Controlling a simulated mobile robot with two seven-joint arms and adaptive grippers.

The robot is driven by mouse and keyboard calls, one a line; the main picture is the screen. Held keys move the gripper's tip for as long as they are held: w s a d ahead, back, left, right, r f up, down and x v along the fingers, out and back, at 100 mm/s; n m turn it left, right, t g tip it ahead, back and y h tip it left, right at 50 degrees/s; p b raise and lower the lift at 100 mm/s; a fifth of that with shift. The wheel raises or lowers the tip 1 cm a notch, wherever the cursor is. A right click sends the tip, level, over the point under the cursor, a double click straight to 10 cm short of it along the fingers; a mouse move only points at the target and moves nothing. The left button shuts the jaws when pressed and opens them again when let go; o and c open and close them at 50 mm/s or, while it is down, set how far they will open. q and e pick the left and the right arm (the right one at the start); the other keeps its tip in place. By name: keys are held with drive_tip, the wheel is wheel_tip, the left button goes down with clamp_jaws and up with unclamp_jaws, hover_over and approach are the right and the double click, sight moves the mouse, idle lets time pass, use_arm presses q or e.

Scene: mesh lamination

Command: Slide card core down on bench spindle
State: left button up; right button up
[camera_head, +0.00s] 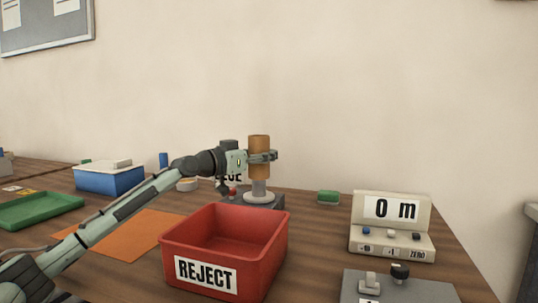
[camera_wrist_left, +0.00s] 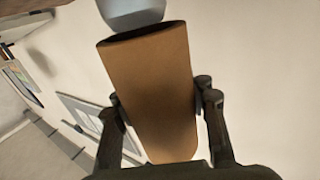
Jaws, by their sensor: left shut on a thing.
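The card core (camera_head: 259,150) is a brown tube, held upright in the head view. My left gripper (camera_head: 268,156) is shut around its middle. In the left wrist view the core (camera_wrist_left: 150,90) sits between the two dark fingers (camera_wrist_left: 160,105), with one dark open end showing. The pale grey bench spindle (camera_head: 259,190) stands directly below the core on a round flange and dark base. A pale grey piece (camera_wrist_left: 130,12), apparently the spindle, meets that open end in the wrist view. I cannot tell whether its tip is inside the core. My right gripper is not in view.
A display box (camera_head: 392,225) and a grey control panel (camera_head: 395,285) are at right. A green block (camera_head: 328,197), blue box (camera_head: 108,180), green tray (camera_head: 38,210) and orange mat (camera_head: 125,232) lie around.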

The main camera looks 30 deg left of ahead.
use_arm(q)
drive_tip(key=shift+f+b, duration=1.4)
drive_tip(key=shift+f, duration=0.2)
idle(0.4)
drive_tip(key=shift+d+f+b, duration=0.2)
drive_tip(key=shift+f+b, duration=0.1)
drive_tip(key=shift+f, duration=0.05)
drive_tip(key=shift+d+f+b, duration=0.25)
drive_tip(key=shift+f+b, duration=0.2)
drive_tip(key=shift+f, duration=0.15)
drive_tip(key=shift+d+f, duration=0.1)
drive_tip(key=shift+f, duration=0.05)
drive_tip(key=shift+s+d+f+b, duration=0.15)
drive_tip(key=shift+f+b, duration=0.1)
drive_tip(key=shift+b, duration=0.25)
drive_tip(key=shift+r, duration=0.15)
drive_tip(key=shift+s+a+r+p, duration=0.1)
drive_tip(key=shift+a+r+p, duration=0.1)
drive_tip(key=shift+r+p, duration=0.3)
drive_tip(key=shift+s+a+r+p, duration=0.1)
drive_tip(key=shift+a+r+p, duration=0.05)
drive_tip(key=shift+r+p, duration=0.35)
drive_tip(key=shift+w+a+r+p, duration=0.1)
drive_tip(key=shift+w+r+p, duration=0.15)
drive_tip(key=shift+r+p, duration=0.2)
